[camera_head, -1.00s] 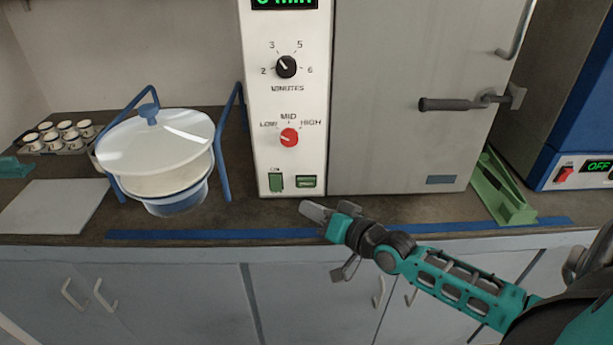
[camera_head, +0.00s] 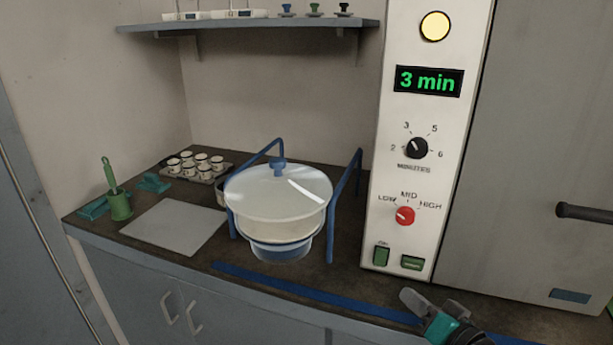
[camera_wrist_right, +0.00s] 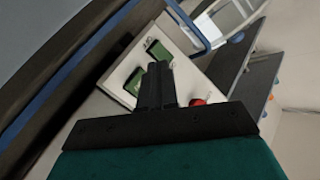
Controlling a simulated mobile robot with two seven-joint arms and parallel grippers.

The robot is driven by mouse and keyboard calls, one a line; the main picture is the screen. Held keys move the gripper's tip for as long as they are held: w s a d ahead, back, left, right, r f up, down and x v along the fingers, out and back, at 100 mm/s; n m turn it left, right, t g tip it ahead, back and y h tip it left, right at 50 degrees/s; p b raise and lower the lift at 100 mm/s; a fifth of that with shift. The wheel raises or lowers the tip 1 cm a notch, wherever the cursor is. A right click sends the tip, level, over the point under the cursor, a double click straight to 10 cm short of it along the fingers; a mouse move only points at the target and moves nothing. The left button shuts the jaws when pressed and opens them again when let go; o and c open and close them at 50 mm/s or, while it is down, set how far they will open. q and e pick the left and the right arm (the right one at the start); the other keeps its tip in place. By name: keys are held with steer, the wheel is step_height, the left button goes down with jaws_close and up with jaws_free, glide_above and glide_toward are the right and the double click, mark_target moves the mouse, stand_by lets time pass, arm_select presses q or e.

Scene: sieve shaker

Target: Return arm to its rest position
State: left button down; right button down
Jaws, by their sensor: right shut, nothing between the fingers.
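My right gripper (camera_head: 416,300) shows at the lower right of the head view, in front of the shaker's control panel (camera_head: 420,190) and over the counter's front edge. It is shut and empty. In the right wrist view its shut fingers (camera_wrist_right: 158,75) point toward the white panel with the green switches (camera_wrist_right: 150,60) and part of the red knob (camera_wrist_right: 198,102). The gripper is apart from the panel. The panel display (camera_head: 428,81) reads "3 min" and a round lamp (camera_head: 435,26) above it glows yellow. My left gripper is in neither view.
A lidded white sieve pan (camera_head: 278,195) stands between blue frames left of the panel. Several small cups (camera_head: 200,165), a grey mat (camera_head: 175,226) and a green holder (camera_head: 120,205) lie farther left. A blue strip (camera_head: 310,292) runs along the counter edge. A shelf (camera_head: 250,24) hangs above.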

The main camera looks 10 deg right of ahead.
steer(key=s+a+f+n+g+h, duration=0.2)
steer(key=s+a+f+n+g, duration=0.3)
steer(key=s+a+f, duration=0.7)
steer(key=s+n, duration=0.2)
steer(key=s, duration=0.1)
steer(key=shift+f, duration=0.4)
steer(key=shift+s, duration=0.1)
stand_by(6.0)
